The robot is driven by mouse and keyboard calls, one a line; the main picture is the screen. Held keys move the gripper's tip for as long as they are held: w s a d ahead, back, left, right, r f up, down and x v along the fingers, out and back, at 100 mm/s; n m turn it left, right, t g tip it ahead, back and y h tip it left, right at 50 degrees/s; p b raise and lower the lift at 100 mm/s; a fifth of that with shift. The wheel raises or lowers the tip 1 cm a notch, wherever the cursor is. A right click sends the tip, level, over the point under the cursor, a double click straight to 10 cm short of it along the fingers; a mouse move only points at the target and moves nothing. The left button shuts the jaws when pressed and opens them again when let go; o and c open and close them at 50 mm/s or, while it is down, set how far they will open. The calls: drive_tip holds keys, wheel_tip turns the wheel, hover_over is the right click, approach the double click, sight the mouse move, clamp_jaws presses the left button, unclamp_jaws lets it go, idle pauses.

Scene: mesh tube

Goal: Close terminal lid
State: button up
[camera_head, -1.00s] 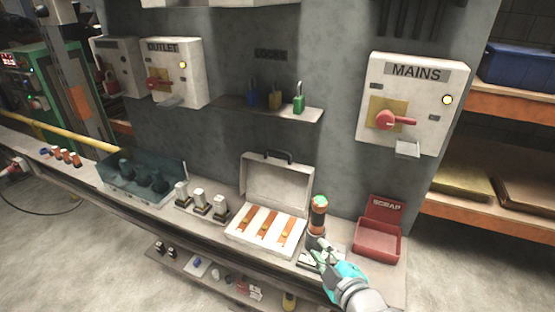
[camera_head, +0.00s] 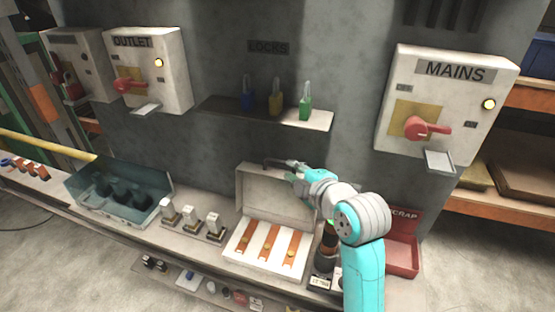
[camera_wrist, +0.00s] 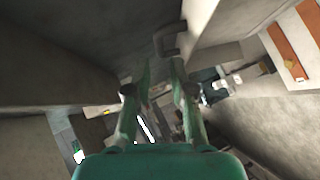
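The terminal box (camera_head: 262,262) is a pale case on the bench with copper-coloured strips inside. Its lid (camera_head: 262,190) stands open, upright at the back, with a dark handle (camera_head: 272,163) on its top edge. My gripper (camera_head: 292,168) is at the lid's top right, close to the handle. In the wrist view my gripper's green fingers (camera_wrist: 162,70) are apart with nothing held between them. The handle (camera_wrist: 168,40) lies just beyond the fingertips there. Whether a finger touches it, I cannot tell. My arm hides the lid's right side in the head view.
A dark cylindrical device (camera_head: 326,258) stands right of the box, partly behind my arm. A red scrap bin (camera_head: 403,255) is further right. Several terminals (camera_head: 190,222) and a glassy case (camera_head: 120,195) stand left. A shelf with padlocks (camera_head: 265,113) juts out above the lid.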

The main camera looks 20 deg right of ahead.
sight(281, 163)
drive_tip(key=x, duration=0.8)
clamp_jaws()
